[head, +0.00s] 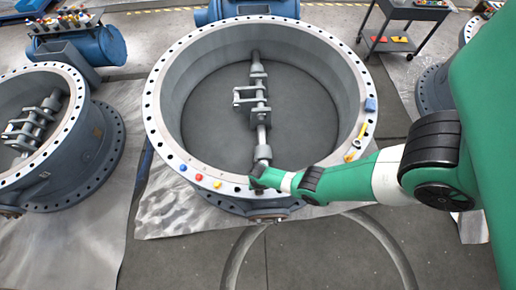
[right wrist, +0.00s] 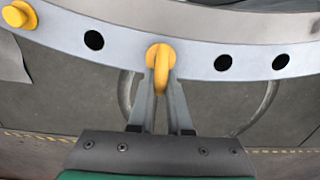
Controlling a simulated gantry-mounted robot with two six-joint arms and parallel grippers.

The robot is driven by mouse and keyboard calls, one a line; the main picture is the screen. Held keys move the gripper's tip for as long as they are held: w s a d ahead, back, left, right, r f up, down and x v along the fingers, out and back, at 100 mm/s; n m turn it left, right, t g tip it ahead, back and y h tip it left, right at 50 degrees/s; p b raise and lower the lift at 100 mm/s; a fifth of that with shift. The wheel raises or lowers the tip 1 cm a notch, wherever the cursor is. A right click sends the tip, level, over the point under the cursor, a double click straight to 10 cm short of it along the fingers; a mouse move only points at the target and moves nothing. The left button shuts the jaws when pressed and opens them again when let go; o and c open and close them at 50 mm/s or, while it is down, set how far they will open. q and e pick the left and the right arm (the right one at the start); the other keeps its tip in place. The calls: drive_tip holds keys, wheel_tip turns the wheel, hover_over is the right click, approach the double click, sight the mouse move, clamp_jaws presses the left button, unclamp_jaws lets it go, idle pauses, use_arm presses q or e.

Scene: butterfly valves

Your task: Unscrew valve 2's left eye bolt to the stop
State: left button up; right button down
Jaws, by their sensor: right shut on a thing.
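The large open valve (head: 163,130) in the middle of the head view has a pale ring flange with bolt holes. A yellow eye bolt (right wrist: 160,54) stands in a hole of this flange in the right wrist view. My right gripper (right wrist: 160,72) is shut on the ring of the eye bolt, one finger on each side. In the head view my right gripper (head: 254,180) is at the flange's near edge and hides the eye bolt. My left gripper is not in view.
Blue, red and yellow pegs (head: 199,177) stand on the flange left of my gripper. Another valve (head: 75,95) stands at left. A black cart (head: 400,45) is behind.

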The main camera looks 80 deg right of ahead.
drive_tip(key=shift+s+d+n, duration=0.1)
drive_tip(key=shift+s+n, duration=0.05)
drive_tip(key=shift+n, duration=1.45)
drive_tip(key=c, duration=0.8)
unclamp_jaws()
drive_tip(key=shift+c, duration=0.2)
wheel_tip(320, 180, up, 12)
drive_tip(key=p, duration=1.1)
drive_tip(key=shift+f+p, duration=0.15)
drive_tip(key=shift+p, duration=0.25)
